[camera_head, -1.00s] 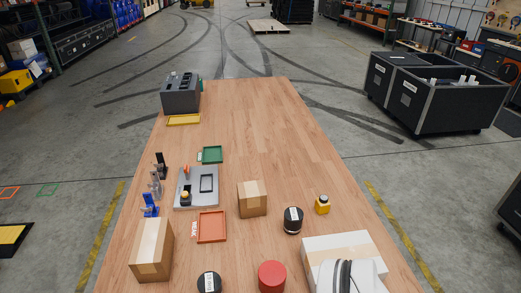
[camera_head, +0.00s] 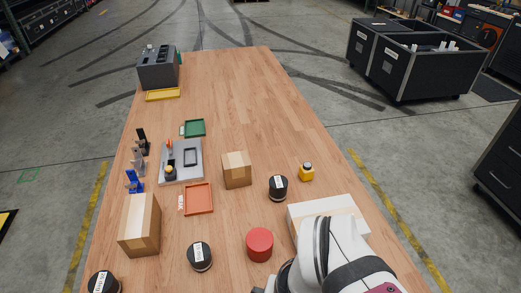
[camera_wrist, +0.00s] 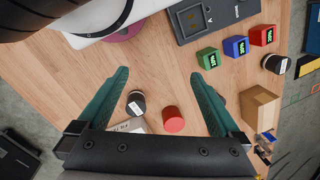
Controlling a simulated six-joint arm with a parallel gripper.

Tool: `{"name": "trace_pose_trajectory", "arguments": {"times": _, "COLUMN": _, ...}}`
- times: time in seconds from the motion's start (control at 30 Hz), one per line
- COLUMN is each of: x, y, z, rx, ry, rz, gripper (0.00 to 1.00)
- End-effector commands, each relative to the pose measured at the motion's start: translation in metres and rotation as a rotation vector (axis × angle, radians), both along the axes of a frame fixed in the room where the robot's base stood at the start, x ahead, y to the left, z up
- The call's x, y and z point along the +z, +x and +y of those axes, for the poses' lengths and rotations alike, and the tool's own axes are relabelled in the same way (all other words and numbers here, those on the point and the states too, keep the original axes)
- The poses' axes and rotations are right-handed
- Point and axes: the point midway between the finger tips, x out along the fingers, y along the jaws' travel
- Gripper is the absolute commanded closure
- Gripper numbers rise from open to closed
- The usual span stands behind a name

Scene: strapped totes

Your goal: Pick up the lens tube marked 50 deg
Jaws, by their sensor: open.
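Several black lens tubes with white labels stand on the wooden table. In the head view one (camera_head: 278,187) is right of the small carton, one (camera_head: 200,256) is left of the red cylinder, and one (camera_head: 103,283) is cut by the bottom edge. The labels are too small for me to read, so I cannot tell which is marked 50 deg. In the wrist view one tube (camera_wrist: 136,102) is near the left finger and another (camera_wrist: 275,63) is at the right. My gripper (camera_wrist: 160,78) is open and empty, with teal fingers spread above the table.
A red cylinder (camera_head: 260,244) stands near the tubes. Cartons (camera_head: 140,225) (camera_head: 237,170), a white-sided box (camera_head: 298,226), a yellow item (camera_head: 306,172), an orange tray (camera_head: 198,198) and a grey fixture (camera_head: 182,161) surround them. The far right tabletop is clear.

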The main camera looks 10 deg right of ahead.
Motion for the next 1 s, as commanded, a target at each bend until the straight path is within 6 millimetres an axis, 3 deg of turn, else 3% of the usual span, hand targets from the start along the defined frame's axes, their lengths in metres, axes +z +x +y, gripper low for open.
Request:
{"name": "trace_pose_trajectory", "arguments": {"times": 0.17, "x": 0.004, "y": 0.009, "z": -0.004, "rx": 0.054, "ry": -0.023, "rz": 0.011, "gripper": 0.00}}
{"name": "trace_pose_trajectory", "arguments": {"times": 0.27, "x": 0.018, "y": 0.052, "z": -0.022, "rx": 0.294, "ry": -0.129, "rz": 0.056, "gripper": 0.00}}
{"name": "trace_pose_trajectory", "arguments": {"times": 0.37, "x": 0.023, "y": 0.130, "z": -0.044, "rx": 0.675, "ry": -0.289, "rz": 0.151, "gripper": 0.00}}
{"name": "trace_pose_trajectory", "arguments": {"times": 0.47, "x": 0.009, "y": 0.216, "z": -0.054, "rx": 1.049, "ry": -0.443, "rz": 0.280, "gripper": 0.00}}
{"name": "trace_pose_trajectory", "arguments": {"times": 0.5, "x": -0.002, "y": 0.249, "z": -0.054, "rx": 1.191, "ry": -0.502, "rz": 0.342, "gripper": 0.00}}
{"name": "trace_pose_trajectory", "arguments": {"times": 0.6, "x": -0.040, "y": 0.323, "z": -0.045, "rx": 1.517, "ry": -0.641, "rz": 0.523, "gripper": 0.00}}
{"name": "trace_pose_trajectory", "arguments": {"times": 0.7, "x": -0.083, "y": 0.372, "z": -0.029, "rx": 1.768, "ry": -0.757, "rz": 0.715, "gripper": 0.00}}
{"name": "trace_pose_trajectory", "arguments": {"times": 0.83, "x": -0.123, "y": 0.401, "z": -0.012, "rx": 1.954, "ry": -0.855, "rz": 0.910, "gripper": 0.00}}
{"name": "trace_pose_trajectory", "arguments": {"times": 1.0, "x": -0.141, "y": 0.410, "z": -0.012, "rx": 2.023, "ry": -0.895, "rz": 1.005, "gripper": 0.00}}
